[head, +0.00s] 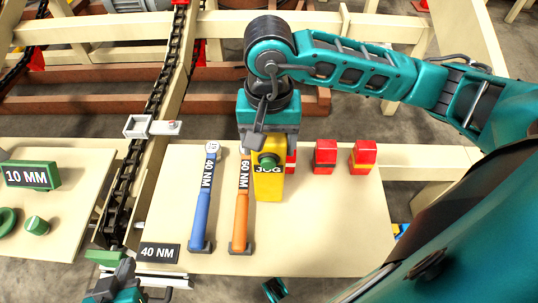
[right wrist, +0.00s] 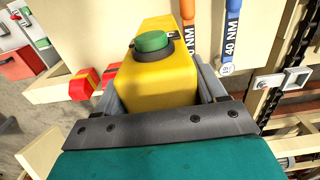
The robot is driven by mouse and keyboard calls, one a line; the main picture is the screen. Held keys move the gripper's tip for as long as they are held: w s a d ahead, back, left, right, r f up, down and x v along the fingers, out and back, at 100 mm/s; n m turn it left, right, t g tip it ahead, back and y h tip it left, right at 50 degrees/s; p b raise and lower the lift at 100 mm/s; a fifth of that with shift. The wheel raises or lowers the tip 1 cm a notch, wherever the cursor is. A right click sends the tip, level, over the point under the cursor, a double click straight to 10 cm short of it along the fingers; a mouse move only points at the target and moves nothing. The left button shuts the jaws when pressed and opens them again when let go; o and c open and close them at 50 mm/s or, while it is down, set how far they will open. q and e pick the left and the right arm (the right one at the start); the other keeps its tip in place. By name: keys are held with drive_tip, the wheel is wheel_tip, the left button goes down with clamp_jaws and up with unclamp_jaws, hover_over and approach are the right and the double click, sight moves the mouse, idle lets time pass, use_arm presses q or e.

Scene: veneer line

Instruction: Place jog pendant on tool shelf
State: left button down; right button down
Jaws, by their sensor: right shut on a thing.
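The jog pendant (head: 268,185) is a yellow box with a green button and a JOG label. My right gripper (head: 268,145) is shut on it, above the cream tool shelf (head: 330,235). The pendant also fills the middle of the right wrist view (right wrist: 158,75), between the two grey fingers (right wrist: 165,95). I cannot tell if its underside touches the shelf.
A blue 40 NM wrench (head: 201,205) lies left of the orange one. Red-and-yellow blocks (head: 325,157) (head: 363,155) stand along the shelf's back right. A 40 NM label (head: 160,253) is at the front left. A chain (head: 150,125) runs left of the shelf. The shelf's front right is clear.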

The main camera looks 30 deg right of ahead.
use_arm(q)
drive_tip(key=shift+w+d+b, duration=0.1)
drive_tip(key=shift+w+b, duration=0.05)
drive_tip(key=shift+b, duration=0.15)
use_arm(e)
drive_tip(key=shift+f, duration=2.2)
drive_tip(key=shift+f+b, duration=0.25)
drive_tip(key=shift+b, duration=0.05)
use_arm(q)
drive_tip(key=shift+d+f, duration=0.1)
use_arm(e)
drive_tip(key=shift+c, duration=0.4)
unclamp_jaws()
drive_tip(key=shift+r, duration=0.1)
use_arm(q)
drive_tip(key=shift+s+a+r+p, duration=0.25)
drive_tip(key=shift+a+p, duration=0.25)
drive_tip(key=shift+p, duration=0.45)
use_arm(e)
wheel_tip(320, 180, up, 12)
drive_tip(key=shift+r, duration=0.2)
use_arm(q)
drive_tip(key=shift+d, duration=0.1)
use_arm(e)
drive_tip(key=shift+f, duration=0.1)
